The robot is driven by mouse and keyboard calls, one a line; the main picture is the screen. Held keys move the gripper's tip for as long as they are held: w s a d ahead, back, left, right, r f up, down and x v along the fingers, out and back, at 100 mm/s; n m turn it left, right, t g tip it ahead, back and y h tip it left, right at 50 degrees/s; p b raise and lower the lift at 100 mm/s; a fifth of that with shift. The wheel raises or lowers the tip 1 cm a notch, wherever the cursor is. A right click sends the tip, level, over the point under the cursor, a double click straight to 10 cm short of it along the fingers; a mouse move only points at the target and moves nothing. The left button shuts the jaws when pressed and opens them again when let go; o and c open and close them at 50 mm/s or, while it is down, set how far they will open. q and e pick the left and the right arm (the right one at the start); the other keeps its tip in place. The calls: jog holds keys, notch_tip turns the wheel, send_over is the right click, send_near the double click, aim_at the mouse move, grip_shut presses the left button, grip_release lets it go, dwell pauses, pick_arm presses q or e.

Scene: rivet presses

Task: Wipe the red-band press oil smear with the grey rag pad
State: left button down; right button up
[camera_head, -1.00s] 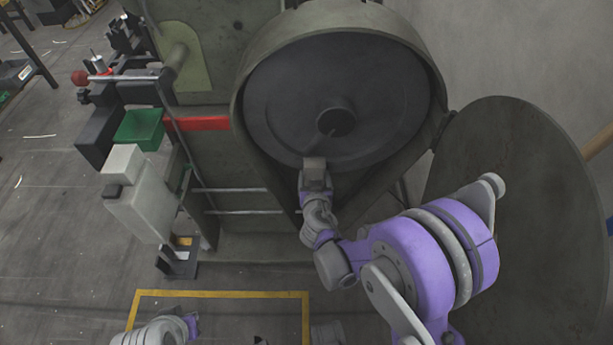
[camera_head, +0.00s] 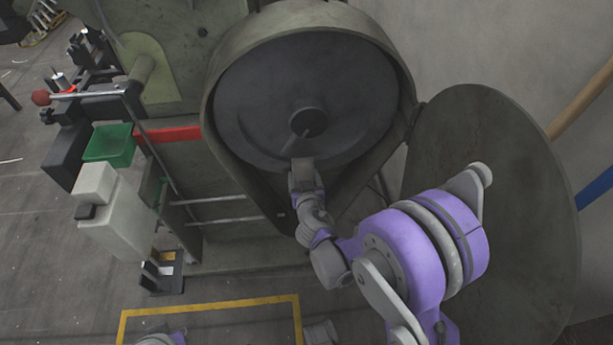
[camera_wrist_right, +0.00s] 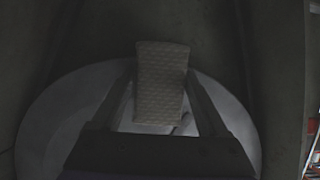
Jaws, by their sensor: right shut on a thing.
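The red-band press (camera_head: 180,133) stands in front of me, with a red stripe on its dark green body. Its round guard housing (camera_head: 212,112) is open and shows a dark flywheel (camera_head: 265,100) with a hub. My right gripper (camera_head: 301,166) is at the lower part of the flywheel, just below the hub. In the right wrist view it is shut on the grey rag pad (camera_wrist_right: 161,75), a pale quilted block between the fingers. I cannot tell whether the pad touches a surface. I cannot make out the oil smear. Only a bit of my left arm shows at the bottom edge.
The round guard cover (camera_head: 500,200) hangs open on the right, close to my right arm. A green bin (camera_head: 110,145) and a pale box (camera_head: 115,215) are on the press's left side. A yellow floor line (camera_head: 210,305) runs in front.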

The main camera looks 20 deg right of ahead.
jog(key=shift+w+a+p, duration=0.6)
jog(key=shift+w+a, duration=0.3)
jog(key=shift+a, duration=2.4)
jog(key=shift+s+d, duration=0.25)
jog(key=shift+d, duration=0.8)
jog(key=shift+s+d, duration=0.25)
jog(key=shift+d, duration=0.8)
jog(key=shift+s+d+b, duration=0.25)
jog(key=shift+s+d, duration=0.05)
jog(key=shift+d, duration=0.6)
jog(key=shift+s+d+b, duration=0.25)
jog(key=shift+d, duration=0.6)
jog(key=shift+w, duration=0.1)
jog(key=shift+w+a+r+p, duration=0.1)
jog(key=shift+w+a+p, duration=0.1)
jog(key=shift+a, duration=0.4)
jog(key=shift+w+a+p, duration=0.1)
jog(key=shift+a+p, duration=0.05)
jog(key=shift+a, duration=0.45)
jog(key=a, duration=0.2)
jog(key=w+a+p, duration=0.1)
jog(key=a, duration=0.2)
jog(key=shift+w+a, duration=0.1)
